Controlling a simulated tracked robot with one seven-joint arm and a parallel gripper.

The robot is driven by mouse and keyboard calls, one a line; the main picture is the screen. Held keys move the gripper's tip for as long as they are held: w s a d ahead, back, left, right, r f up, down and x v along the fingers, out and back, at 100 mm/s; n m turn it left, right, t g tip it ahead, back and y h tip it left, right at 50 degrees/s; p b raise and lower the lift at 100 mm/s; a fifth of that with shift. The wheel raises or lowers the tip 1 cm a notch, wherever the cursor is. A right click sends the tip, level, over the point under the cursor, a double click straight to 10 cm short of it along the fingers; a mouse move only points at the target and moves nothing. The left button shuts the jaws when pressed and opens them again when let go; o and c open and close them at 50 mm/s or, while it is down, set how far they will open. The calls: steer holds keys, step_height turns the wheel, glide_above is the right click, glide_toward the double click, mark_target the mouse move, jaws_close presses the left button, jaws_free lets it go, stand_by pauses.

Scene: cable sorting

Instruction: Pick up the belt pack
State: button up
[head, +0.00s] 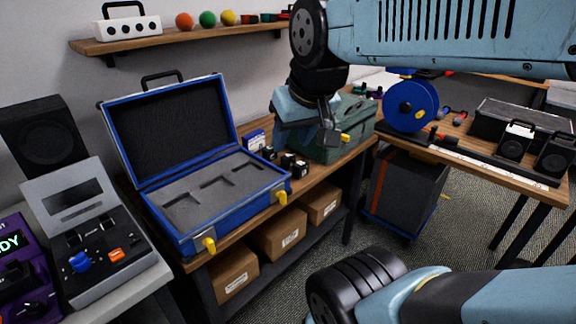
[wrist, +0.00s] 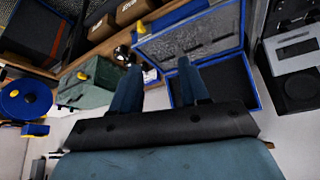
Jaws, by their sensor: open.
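Several small dark blocks (head: 288,161) stand on the wooden bench between the open blue case and the green case. One of them may be the belt pack, but they are too small to tell apart. In the wrist view a small dark item (wrist: 122,53) shows beside a fingertip, partly hidden. My gripper (head: 308,122) hangs above the bench near the green case, higher than the small blocks. In the wrist view my gripper (wrist: 159,66) has its two blue fingers spread, with nothing held between them.
The open blue case (head: 225,190) has grey foam with empty cutouts. The green case (head: 350,128) stands close behind my gripper. A blue reel (head: 410,105) is on the right bench. Cardboard boxes (head: 283,232) sit on the shelf below. A wall shelf (head: 180,40) is above.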

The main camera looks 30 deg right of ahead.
steer(key=o, duration=0.3)
steer(key=shift+w+f, duration=0.15)
steer(key=shift+f, duration=0.15)
steer(key=o, duration=0.6)
steer(key=w+f+m+g, duration=0.1)
steer(key=w+f+m+g+y, duration=0.1)
steer(key=f, duration=0.1)
steer(key=w+a+f+m+g+y, duration=0.1)
steer(key=f, duration=0.1)
steer(key=w+f+m+g+y, duration=0.2)
steer(key=w+f+m+y, duration=0.2)
steer(key=m+t, duration=1.6)
steer(key=m, duration=0.9)
glide_toward(304, 168)
steer(key=shift+x, duration=5.85)
